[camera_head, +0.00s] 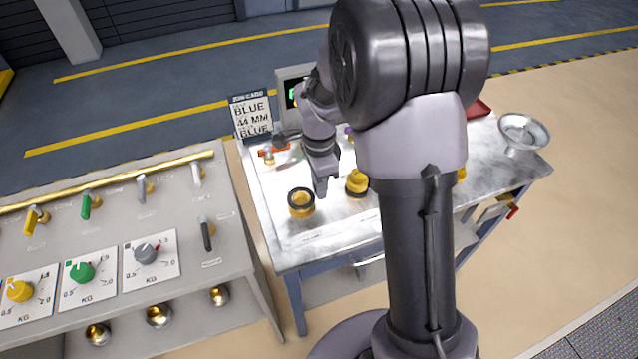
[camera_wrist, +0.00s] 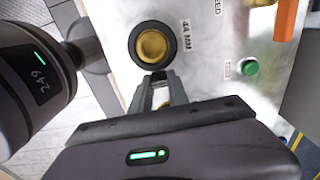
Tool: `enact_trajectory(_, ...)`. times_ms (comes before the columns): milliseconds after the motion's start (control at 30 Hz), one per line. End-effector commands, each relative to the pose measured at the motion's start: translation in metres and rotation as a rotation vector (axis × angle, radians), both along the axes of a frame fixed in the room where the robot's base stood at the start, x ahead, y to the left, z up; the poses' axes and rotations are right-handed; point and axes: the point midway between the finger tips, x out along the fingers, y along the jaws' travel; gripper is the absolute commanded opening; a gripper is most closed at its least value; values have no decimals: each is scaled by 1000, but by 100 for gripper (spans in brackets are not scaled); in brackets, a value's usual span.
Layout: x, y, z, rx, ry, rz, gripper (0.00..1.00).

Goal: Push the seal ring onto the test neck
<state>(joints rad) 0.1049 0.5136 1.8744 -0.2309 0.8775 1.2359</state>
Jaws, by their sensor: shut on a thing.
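The black seal ring (camera_wrist: 133,47) shows in the wrist view, around the round brass test neck (camera_wrist: 152,45) beside a "44 MM" label. How far down the neck it sits, I cannot tell. My gripper (camera_wrist: 160,77) is shut on the ring's near edge, its fingers close together. In the head view, my gripper (camera_head: 322,190) points down just right of the brass neck (camera_head: 301,201) on the light worktable (camera_head: 330,240). A dark band shows around this neck. The fingertips are small there, and the contact is hard to see.
A yellow fitting (camera_head: 357,184) stands right of my gripper. A sign (camera_head: 252,116) reading BLUE and 44 MM stands at the back. A green button (camera_wrist: 249,66) and an orange part (camera_wrist: 287,19) lie right in the wrist view. A metal bowl (camera_head: 523,132) is at far right.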

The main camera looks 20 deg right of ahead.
Motion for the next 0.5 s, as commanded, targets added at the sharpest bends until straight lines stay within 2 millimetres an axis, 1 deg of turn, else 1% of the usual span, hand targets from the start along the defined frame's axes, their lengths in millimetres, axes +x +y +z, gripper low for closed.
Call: enact_trajectory(500,0,0,-14,0,0,0,0)
